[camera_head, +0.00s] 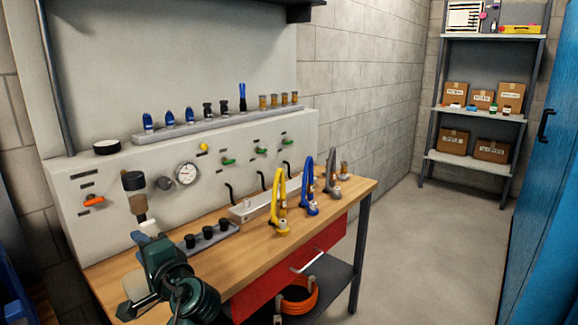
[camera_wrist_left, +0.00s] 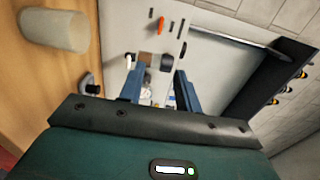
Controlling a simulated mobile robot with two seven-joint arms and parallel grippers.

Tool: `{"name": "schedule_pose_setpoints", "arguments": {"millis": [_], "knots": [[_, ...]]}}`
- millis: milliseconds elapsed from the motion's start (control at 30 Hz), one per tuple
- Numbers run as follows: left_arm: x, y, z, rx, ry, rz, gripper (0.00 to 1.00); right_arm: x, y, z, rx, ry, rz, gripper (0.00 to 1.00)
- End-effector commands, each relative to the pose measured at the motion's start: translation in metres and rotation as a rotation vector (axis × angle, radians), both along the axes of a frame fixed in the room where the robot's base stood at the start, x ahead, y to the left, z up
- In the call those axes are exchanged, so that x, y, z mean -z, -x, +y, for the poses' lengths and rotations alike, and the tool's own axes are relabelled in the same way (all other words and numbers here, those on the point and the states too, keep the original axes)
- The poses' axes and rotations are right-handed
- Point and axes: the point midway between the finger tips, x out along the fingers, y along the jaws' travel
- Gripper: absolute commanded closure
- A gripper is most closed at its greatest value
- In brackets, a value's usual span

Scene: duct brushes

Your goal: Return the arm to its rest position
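My left gripper (camera_head: 168,262), dark green, is at the lower left of the head view, over the left end of the wooden workbench (camera_head: 255,245). In the left wrist view its two blue-grey fingers (camera_wrist_left: 159,88) stand apart, with the grey panel behind the gap and nothing held between them. A pale cylinder (camera_head: 135,286) stands on the bench just left of the gripper; it also shows in the left wrist view (camera_wrist_left: 55,30). My right gripper is not in view.
The grey panel (camera_head: 110,235) with a gauge (camera_head: 187,173) and valves backs the bench. A rack with black caps (camera_head: 208,233) is close to my left gripper. Yellow (camera_head: 278,203), blue (camera_head: 308,185) and grey (camera_head: 332,172) taps stand farther right. Floor at right is clear.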

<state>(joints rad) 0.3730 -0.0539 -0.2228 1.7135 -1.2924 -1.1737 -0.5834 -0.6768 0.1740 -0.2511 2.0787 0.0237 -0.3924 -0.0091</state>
Motion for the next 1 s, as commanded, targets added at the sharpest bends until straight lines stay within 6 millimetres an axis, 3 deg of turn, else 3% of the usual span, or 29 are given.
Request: {"name": "schedule_pose_setpoints", "arguments": {"millis": [33,233,367,467,600,800,900,1000], "knots": [[0.000,0.000,0.000,0.000,0.000,0.000,0.66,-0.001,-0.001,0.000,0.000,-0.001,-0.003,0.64],[0.088,0.016,-0.019,0.199,0.205,0.053,0.66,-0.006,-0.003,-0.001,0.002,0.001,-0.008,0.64],[0.146,0.041,-0.040,0.323,0.398,0.079,0.66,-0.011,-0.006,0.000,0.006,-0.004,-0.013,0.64],[0.194,0.076,-0.062,0.414,0.609,0.096,0.66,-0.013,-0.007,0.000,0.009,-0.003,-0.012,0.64],[0.248,0.147,-0.099,0.492,0.993,0.097,0.66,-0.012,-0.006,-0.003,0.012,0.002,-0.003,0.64],[0.272,0.232,-0.134,0.463,1.451,0.047,0.66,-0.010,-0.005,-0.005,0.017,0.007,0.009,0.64],[0.272,0.254,-0.141,0.432,1.576,0.020,0.66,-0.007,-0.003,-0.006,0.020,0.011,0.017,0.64],[0.272,0.263,-0.144,0.416,1.631,0.007,0.66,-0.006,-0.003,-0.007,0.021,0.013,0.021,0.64]]}}
